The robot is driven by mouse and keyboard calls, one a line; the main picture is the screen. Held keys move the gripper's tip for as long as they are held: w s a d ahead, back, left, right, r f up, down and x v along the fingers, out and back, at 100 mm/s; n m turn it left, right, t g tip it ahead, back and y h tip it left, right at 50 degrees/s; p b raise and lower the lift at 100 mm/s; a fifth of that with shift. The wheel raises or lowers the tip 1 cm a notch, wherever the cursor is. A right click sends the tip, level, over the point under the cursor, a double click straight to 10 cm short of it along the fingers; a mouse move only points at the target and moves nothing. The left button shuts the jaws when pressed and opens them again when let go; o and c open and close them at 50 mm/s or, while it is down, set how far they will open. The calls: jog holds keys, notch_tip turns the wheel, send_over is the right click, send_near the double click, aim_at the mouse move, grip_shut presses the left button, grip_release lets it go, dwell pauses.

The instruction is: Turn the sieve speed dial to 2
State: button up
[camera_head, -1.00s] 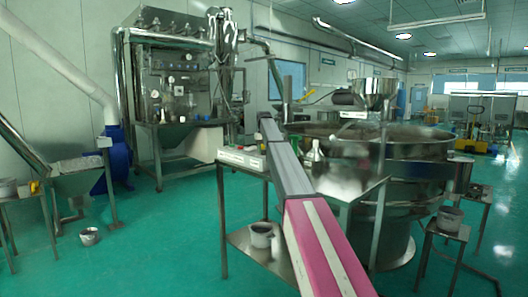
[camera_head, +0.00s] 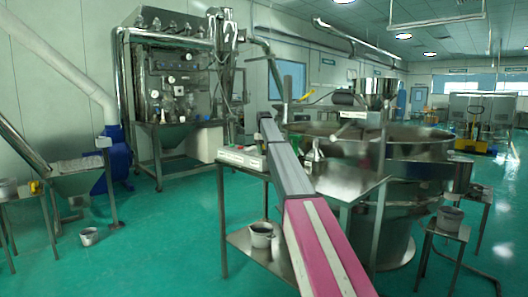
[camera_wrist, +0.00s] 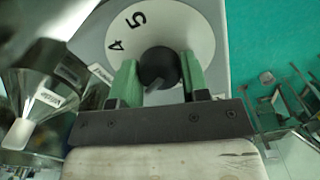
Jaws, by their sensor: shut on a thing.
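In the wrist view, a round black dial knob (camera_wrist: 159,66) sits at the middle of a white disc (camera_wrist: 191,28) printed with a 4 and a 5 at its upper left. The other numbers are hidden or out of view. A pale mark on the knob points to the lower left in the picture. My gripper (camera_wrist: 159,78), with green fingers, is shut on the knob, one finger on each side. In the head view, the large round steel sieve (camera_head: 418,148) stands right of my arm. The knob cannot be made out there.
A white control box (camera_head: 242,157) stands on the steel table (camera_head: 345,185) beside my arm. Shiny funnels with labels (camera_wrist: 48,97) lie left of the dial in the wrist view. A pot (camera_head: 262,235) sits on the lower shelf.

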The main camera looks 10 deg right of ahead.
jog(key=o, duration=0.9)
jog(key=shift+r, duration=0.15)
notch_tip(320, 180, up, 10)
jog(key=shift+r, duration=0.25)
